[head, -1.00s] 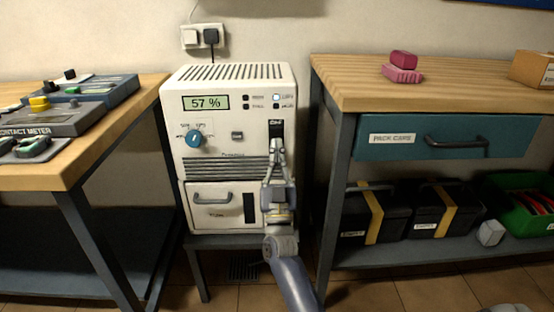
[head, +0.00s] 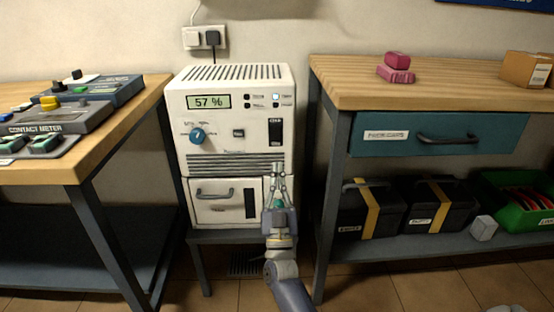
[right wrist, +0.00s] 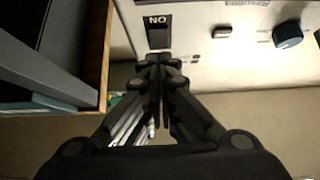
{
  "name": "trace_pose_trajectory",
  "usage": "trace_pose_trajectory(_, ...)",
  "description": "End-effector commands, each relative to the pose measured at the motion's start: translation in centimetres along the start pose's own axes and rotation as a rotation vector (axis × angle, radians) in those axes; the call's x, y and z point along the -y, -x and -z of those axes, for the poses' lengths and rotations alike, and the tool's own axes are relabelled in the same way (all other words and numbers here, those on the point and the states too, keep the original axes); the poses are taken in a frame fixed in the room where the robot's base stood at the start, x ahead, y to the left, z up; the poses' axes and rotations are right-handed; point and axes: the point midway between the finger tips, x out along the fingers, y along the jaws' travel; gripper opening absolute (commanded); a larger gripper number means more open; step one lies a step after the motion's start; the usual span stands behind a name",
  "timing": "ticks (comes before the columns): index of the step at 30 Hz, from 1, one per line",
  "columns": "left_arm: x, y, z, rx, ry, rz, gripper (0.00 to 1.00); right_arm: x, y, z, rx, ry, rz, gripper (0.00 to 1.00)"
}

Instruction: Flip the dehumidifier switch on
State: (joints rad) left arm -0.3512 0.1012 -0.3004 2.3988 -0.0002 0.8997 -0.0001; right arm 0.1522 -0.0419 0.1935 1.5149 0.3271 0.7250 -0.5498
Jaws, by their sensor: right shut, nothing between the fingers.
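The dehumidifier (head: 228,175) is a white box on a low dark stand, with a 57 % display and a blue knob. Its switch (head: 275,132) is a dark upright strip at the right of the front panel. The switch also shows in the right wrist view (right wrist: 159,36), where its light lettering reads upside down as ON. I cannot tell its setting for sure. My right gripper (head: 278,178) is shut and empty, below the switch and apart from it, in front of the grille's lower edge. It also shows in the right wrist view (right wrist: 160,64). My left gripper is not in view.
A wooden bench (head: 130,115) with meters stands left. A bench (head: 450,95) with a teal drawer (head: 490,135) stands close on the right, black cases (head: 437,207) on its shelf. A wall socket (head: 203,38) is behind. A small lamp (head: 276,97) on the panel looks lit.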

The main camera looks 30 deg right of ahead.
Motion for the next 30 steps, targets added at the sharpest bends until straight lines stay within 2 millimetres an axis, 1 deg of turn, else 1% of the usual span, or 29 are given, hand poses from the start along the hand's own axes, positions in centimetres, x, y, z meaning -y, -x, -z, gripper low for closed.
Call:
trace_pose_trajectory(1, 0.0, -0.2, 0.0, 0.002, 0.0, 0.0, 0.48, 0.1, 0.9, -0.1, 0.003, 0.001, 0.001, 0.0)
trace_pose_trajectory(6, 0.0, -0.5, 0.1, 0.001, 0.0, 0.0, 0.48, 0.0, 3.7, -0.6, 0.002, 0.0, 0.001, 0.0)
trace_pose_trajectory(9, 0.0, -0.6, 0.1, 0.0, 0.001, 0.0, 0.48, 0.0, 5.0, -0.8, 0.0, 0.0, 0.001, 0.0)
trace_pose_trajectory(12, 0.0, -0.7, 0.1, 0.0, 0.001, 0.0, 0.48, 0.1, 5.7, -0.9, -0.001, 0.0, 0.001, 0.0)
trace_pose_trajectory(16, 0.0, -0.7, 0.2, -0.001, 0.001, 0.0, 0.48, 0.1, 6.1, -0.9, -0.003, -0.001, 0.0, 0.0)
trace_pose_trajectory(30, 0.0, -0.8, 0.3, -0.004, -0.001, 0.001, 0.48, 0.0, 6.0, -0.9, -0.003, -0.001, 0.0, 0.0)
